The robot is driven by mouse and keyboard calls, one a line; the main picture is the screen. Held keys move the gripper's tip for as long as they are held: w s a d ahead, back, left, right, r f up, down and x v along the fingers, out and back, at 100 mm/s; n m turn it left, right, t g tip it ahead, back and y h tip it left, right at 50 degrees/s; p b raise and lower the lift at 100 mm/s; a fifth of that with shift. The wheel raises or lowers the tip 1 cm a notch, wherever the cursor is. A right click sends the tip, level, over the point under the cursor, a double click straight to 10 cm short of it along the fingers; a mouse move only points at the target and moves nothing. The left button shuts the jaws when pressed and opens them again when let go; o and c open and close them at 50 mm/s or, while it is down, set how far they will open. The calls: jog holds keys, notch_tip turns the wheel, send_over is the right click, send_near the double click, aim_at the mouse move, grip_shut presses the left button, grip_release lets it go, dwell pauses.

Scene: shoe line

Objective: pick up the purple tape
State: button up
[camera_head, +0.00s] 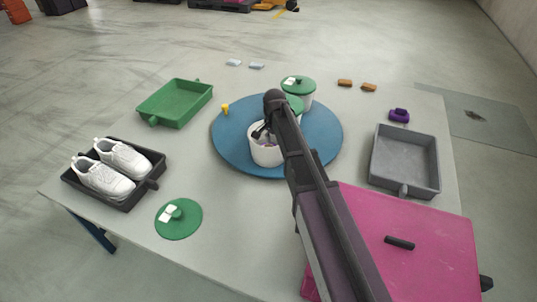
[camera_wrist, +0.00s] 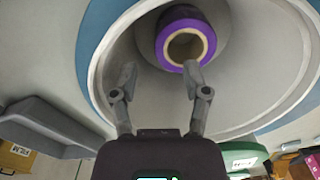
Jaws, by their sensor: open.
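The purple tape (camera_wrist: 186,37) is a roll with a tan core, lying inside a white round container (camera_wrist: 240,75) in the wrist view. My gripper (camera_wrist: 159,75) is open and empty, with its two fingers pointing at the container's mouth. The right fingertip overlaps the lower edge of the roll in the picture; I cannot tell whether they touch. In the head view the white container (camera_head: 267,157) stands at the front of the blue round turntable (camera_head: 230,157), with my gripper (camera_head: 261,131) at its mouth. The tape is mostly hidden there.
A green-lidded container (camera_head: 298,85) and another behind my arm stand on the turntable. A loose green lid (camera_head: 178,218), a tray of white shoes (camera_head: 107,170), a green tray (camera_head: 175,103), a grey tray (camera_head: 405,162), a pink box (camera_head: 420,230) and a small purple object (camera_head: 399,115) surround it.

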dwell(0.3)
jog(key=shift+f+b, duration=2.6)
jog(key=shift+b, duration=0.05)
grip_shut()
